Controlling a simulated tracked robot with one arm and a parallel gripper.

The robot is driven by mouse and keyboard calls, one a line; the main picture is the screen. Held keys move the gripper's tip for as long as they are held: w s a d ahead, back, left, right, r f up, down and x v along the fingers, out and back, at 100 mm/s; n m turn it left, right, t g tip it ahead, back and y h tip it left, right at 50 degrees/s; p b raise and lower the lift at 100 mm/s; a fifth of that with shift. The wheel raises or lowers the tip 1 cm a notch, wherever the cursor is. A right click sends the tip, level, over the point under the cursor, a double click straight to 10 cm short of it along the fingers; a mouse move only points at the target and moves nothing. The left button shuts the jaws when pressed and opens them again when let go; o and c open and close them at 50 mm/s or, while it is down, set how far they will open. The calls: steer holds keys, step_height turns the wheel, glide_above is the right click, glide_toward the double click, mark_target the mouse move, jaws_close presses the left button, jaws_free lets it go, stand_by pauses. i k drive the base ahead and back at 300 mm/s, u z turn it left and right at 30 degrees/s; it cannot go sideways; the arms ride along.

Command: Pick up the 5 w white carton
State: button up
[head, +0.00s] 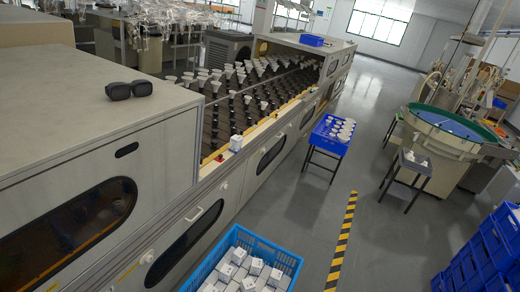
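A small white carton (236,143) stands upright on the front ledge of the long burn-in machine (262,140), beside the rows of bulbs. More white cartons (246,276) lie heaped in a blue crate (284,257) at the bottom centre. Any wattage print on the cartons is too small to read, so I cannot tell which is 5 W. My gripper does not show in this view.
A blue tray (324,146) of white bulbs stands on a stand at centre right. A round green-rimmed feeder (447,124) and stacked blue crates (482,258) are at right. Grey floor (385,225) is open between them.

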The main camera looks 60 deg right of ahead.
mark_target(236, 143)
steer(key=z, duration=1.5)
steer(key=k, duration=1.25)
steer(key=z, duration=0.4)
steer(key=i, duration=1.2)
steer(key=z, duration=0.8)
steer(key=i, duration=3.9)
steer(key=u, duration=0.6)
